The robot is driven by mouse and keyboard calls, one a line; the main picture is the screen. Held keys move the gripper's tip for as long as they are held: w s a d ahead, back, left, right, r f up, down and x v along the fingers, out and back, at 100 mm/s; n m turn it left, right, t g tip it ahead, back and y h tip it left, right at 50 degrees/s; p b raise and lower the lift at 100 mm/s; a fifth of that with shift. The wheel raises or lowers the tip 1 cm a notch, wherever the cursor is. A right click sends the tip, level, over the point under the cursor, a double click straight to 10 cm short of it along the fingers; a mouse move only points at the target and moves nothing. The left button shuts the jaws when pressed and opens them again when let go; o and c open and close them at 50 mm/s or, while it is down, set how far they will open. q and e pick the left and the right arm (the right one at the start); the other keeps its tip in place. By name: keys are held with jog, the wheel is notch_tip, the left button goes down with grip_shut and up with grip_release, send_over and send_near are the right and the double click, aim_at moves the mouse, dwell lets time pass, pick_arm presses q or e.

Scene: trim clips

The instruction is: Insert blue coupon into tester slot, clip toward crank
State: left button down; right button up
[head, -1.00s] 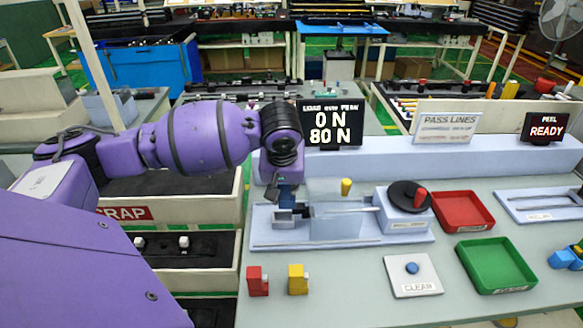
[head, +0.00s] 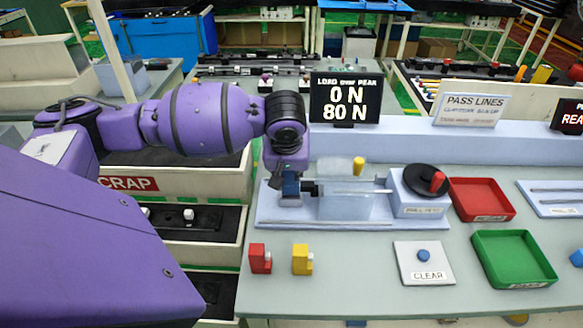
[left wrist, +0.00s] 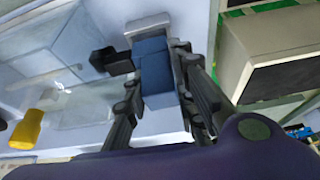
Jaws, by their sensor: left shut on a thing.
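My left gripper (head: 291,190) points down over the left end of the tester (head: 262,212). It is shut on the blue coupon (head: 290,184), which also shows between the fingers in the left wrist view (left wrist: 155,75). The coupon is at the slot area; the gripper hides how deep it sits. A dark piece (left wrist: 110,62) is beside the coupon on the crank side; I cannot tell whether it is the clip or a tester part. My right gripper is not in view.
A red (head: 259,258) and a yellow coupon (head: 301,259) stand in front of the tester. A CLEAR button plate (head: 425,270), a red tray (head: 480,200) and a green tray (head: 512,258) lie to the right. The display (head: 345,100) reads 0 N and 80 N.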

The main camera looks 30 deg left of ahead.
aim_at(288, 184)
pick_arm(q)
jog(key=shift+f, duration=1.8)
jog(key=shift+s, duration=0.1)
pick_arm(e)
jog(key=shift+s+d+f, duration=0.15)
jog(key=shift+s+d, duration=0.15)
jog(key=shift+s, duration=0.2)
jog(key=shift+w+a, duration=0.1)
